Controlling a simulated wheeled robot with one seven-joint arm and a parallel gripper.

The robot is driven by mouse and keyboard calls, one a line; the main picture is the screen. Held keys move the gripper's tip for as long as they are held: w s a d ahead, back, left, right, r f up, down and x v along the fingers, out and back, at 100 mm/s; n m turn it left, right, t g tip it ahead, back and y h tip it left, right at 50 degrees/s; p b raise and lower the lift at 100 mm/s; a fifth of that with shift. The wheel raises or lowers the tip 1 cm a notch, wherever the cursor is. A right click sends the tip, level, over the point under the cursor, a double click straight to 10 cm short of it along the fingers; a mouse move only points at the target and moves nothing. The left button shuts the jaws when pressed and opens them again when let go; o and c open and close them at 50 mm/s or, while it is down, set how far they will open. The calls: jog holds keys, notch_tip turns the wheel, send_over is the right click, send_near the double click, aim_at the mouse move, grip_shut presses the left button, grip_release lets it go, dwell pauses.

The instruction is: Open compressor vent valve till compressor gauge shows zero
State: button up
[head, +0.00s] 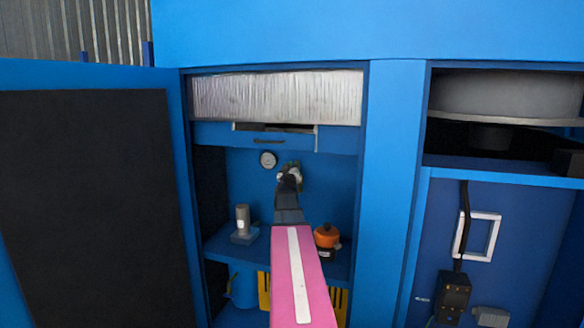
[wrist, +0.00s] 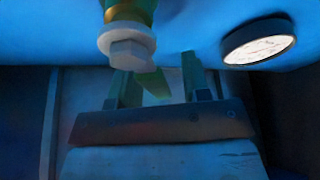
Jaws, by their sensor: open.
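The gauge (head: 268,159) is a small round white dial on the blue back wall inside the cabinet. It also shows at the upper right of the wrist view (wrist: 258,42), tilted, and its reading is too small to make out. A brass fitting with a pale hex end (wrist: 127,44), apparently the vent valve, shows at the top of the wrist view. A greenish piece (wrist: 153,84) shows below it, between my fingers. My gripper (wrist: 157,80) is open, its two fingers close to the fitting. In the head view my gripper (head: 289,172) largely hides the valve; contact cannot be told.
The open cabinet door (head: 85,200) stands at left. A shelf below holds a grey cylinder device (head: 242,222) and an orange-topped item (head: 327,237). A ledge with a slot (head: 275,135) lies above the gauge. A blue post (head: 390,190) bounds the right.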

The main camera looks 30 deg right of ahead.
jog(key=shift+w+d+r, duration=0.15)
jog(key=shift+w+d, duration=0.1)
jog(key=shift+w, duration=0.05)
grip_shut()
